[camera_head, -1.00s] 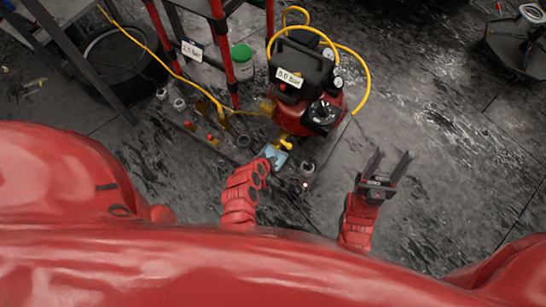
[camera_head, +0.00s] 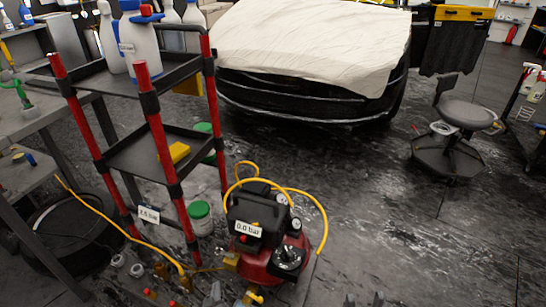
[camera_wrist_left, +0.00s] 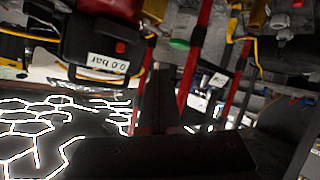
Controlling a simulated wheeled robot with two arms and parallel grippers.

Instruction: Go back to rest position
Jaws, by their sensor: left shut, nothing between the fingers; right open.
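In the left wrist view my left gripper (camera_wrist_left: 160,80) shows as dark fingers closed together with nothing held. The red and black compressor (camera_head: 262,232), with its "0.0 bar" label, stands on the floor in the head view. It also shows at the upper left of the left wrist view (camera_wrist_left: 105,45), upside down and beside the fingers. My right gripper (camera_head: 364,299) shows only as two dark fingertips, spread apart and empty, at the bottom edge of the head view. The rest of both arms is outside the head view.
A red-posted shelf cart (camera_head: 155,130) with bottles stands left of the compressor. A yellow hose (camera_head: 322,215) loops around the compressor. A covered car (camera_head: 310,45) is behind. A stool (camera_head: 466,115) stands at right. Floor between compressor and stool is clear.

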